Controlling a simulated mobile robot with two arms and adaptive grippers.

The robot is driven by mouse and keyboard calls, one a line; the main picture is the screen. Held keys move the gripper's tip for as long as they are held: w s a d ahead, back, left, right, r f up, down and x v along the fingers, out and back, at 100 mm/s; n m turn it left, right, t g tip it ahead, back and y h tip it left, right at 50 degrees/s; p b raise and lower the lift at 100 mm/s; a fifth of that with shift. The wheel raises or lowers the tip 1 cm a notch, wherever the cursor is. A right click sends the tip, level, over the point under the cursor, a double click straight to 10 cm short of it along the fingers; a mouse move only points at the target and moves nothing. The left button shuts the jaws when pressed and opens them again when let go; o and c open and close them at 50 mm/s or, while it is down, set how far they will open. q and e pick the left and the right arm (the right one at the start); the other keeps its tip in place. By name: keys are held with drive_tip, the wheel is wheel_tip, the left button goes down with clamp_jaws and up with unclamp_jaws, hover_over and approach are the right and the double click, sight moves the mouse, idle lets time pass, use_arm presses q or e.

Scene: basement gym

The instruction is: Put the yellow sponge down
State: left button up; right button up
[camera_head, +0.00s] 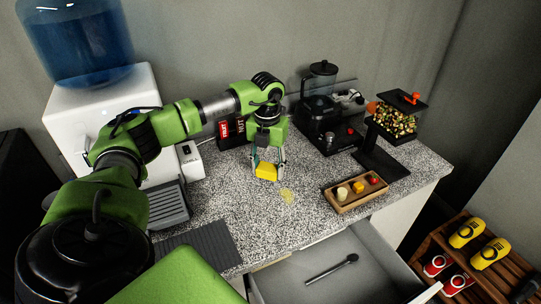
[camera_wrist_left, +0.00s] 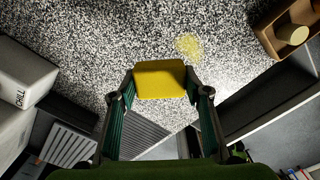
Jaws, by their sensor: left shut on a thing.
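The yellow sponge (camera_head: 266,172) is between the fingers of my left gripper (camera_head: 267,165), near the middle of the speckled counter (camera_head: 222,188). The gripper is shut on it and points down. In the left wrist view, the sponge (camera_wrist_left: 160,79) shows between the two fingertips of the gripper (camera_wrist_left: 159,90). From these views I cannot tell whether the sponge touches the counter. A yellowish patch (camera_head: 287,195) lies on the counter just right of and in front of the sponge; it also shows in the left wrist view (camera_wrist_left: 189,45). My right gripper is not in view.
A wooden tray (camera_head: 345,208) with small items sits to the right. A coffee maker (camera_head: 322,110) and a dispenser of colourful pieces (camera_head: 396,120) stand behind. A grey ribbed mat (camera_head: 205,248) lies at the front left. An open drawer (camera_head: 375,262) holding a dark utensil juts out in front.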

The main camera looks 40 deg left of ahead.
use_arm(q)
drive_tip(key=shift+a, duration=0.1)
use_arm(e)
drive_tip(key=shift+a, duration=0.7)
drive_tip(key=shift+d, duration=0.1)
